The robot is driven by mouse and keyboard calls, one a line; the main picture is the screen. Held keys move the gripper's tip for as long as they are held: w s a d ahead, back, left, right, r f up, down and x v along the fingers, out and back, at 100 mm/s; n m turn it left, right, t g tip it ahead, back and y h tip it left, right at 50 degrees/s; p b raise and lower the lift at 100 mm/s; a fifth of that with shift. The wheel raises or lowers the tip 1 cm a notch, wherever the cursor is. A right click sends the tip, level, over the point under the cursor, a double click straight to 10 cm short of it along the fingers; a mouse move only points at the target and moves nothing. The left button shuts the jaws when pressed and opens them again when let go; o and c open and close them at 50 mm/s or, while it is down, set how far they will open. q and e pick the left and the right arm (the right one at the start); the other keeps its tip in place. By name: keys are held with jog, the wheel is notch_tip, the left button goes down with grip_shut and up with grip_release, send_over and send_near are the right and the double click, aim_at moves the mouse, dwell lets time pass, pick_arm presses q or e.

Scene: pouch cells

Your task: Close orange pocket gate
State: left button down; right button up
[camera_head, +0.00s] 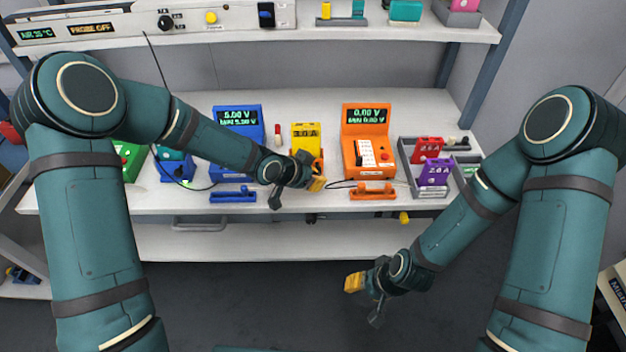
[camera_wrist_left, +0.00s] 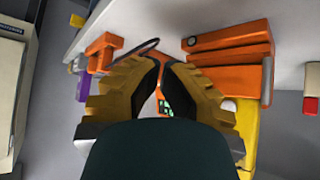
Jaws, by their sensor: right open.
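An orange gate-like bar (camera_head: 372,192) lies at the front of the shelf, before the orange instrument (camera_head: 367,142); I cannot tell if it is the pocket gate. Another orange block (camera_head: 319,166) shows beside my left gripper, in front of the yellow module (camera_head: 306,137). In the left wrist view that block (camera_wrist_left: 230,60) has a pale metal bar, and an orange part (camera_wrist_left: 103,46) lies on the other side. My left gripper (camera_head: 316,184) is over the shelf's front; its fingers (camera_wrist_left: 160,75) come close together, and their closure is unclear. My right gripper (camera_head: 356,283) is open, below the shelf front.
A blue instrument (camera_head: 238,125) and blue bar (camera_head: 233,195) stand to the left. A grey tray (camera_head: 408,165) holds red and purple modules at right. A black cable (camera_head: 342,183) runs by my left gripper. The floor (camera_head: 250,300) in front is clear.

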pick_arm(q)
jog(key=shift+w+d+r, duration=0.3)
jog(key=shift+d, duration=0.05)
dwell(0.3)
jog(key=shift+a, duration=0.1)
pick_arm(e)
jog(key=shift+r, duration=0.1)
